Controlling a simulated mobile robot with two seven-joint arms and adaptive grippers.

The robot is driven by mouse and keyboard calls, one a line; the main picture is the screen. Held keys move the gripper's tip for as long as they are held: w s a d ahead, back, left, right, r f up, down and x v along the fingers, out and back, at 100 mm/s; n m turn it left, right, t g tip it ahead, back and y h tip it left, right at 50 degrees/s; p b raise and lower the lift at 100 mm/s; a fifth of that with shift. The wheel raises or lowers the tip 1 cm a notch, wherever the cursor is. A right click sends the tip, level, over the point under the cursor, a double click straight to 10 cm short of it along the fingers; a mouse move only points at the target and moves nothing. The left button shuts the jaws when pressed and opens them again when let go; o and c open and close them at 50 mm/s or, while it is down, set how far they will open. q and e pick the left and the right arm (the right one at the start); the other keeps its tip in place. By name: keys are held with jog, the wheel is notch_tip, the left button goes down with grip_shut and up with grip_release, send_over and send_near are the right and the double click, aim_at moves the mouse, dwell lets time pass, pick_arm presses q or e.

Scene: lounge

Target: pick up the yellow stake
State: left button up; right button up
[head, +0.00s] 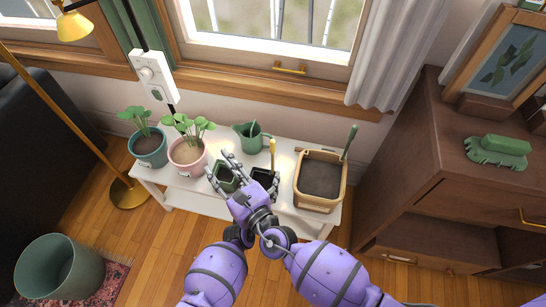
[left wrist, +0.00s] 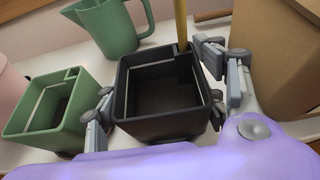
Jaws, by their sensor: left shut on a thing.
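The yellow stake (head: 272,153) stands upright at the back right corner of a small black pot (head: 263,177). In the left wrist view the stake (left wrist: 181,22) shows only its lower part, at the rim of the black pot (left wrist: 165,122). My left gripper (head: 258,172) has a finger on each side of the black pot and is shut on it; in the left wrist view its fingers (left wrist: 155,82) flank the pot. The stake is not between the fingers.
A green watering can (head: 250,137), two potted plants (head: 149,149) (head: 188,150) and a wooden planter (head: 320,182) with a green-handled tool share the white table (head: 285,214). A cabinet (head: 430,165) stands at right. A green bin (head: 58,268) is on the floor.

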aim_at(273, 147)
jog(key=s+d+f+m+t+h, duration=0.2)
jog(key=s+d+m+t+h, duration=0.15)
jog(key=d+m+h, duration=0.7)
jog(key=w+d+n, duration=0.1)
jog(key=w, duration=0.1)
jog(key=w+d+n, duration=0.2)
jog(key=w, duration=0.1)
jog(key=shift+w+d+r+n+y, duration=0.1)
jog(key=shift+w+d+n+y, duration=0.05)
jog(key=shift+w+n+y, duration=0.2)
jog(key=shift+w+r, duration=0.15)
jog(key=shift+w, duration=1.25)
jog(key=shift+w+r, duration=0.1)
jog(key=shift+w, duration=1.3)
grip_shut()
